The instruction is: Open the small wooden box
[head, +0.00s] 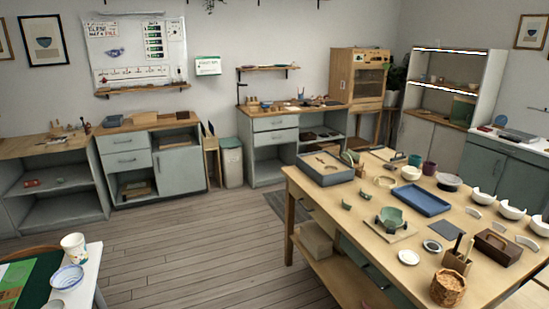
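A small dark-brown wooden box (498,249) sits on the right part of the big wooden work table (400,257), near its right side. A lighter raised piece shows on its top; from here I cannot tell clearly whether its lid is shut. Neither of my grippers is in view, and nothing is seen touching the box.
A wooden tool holder (456,262) and a wicker basket (448,288) stand just left of the box. White bowls (511,209) and shards lie behind it. A blue tray (421,199) and grey box (325,168) are farther off. Open floor (185,245) lies left of the table.

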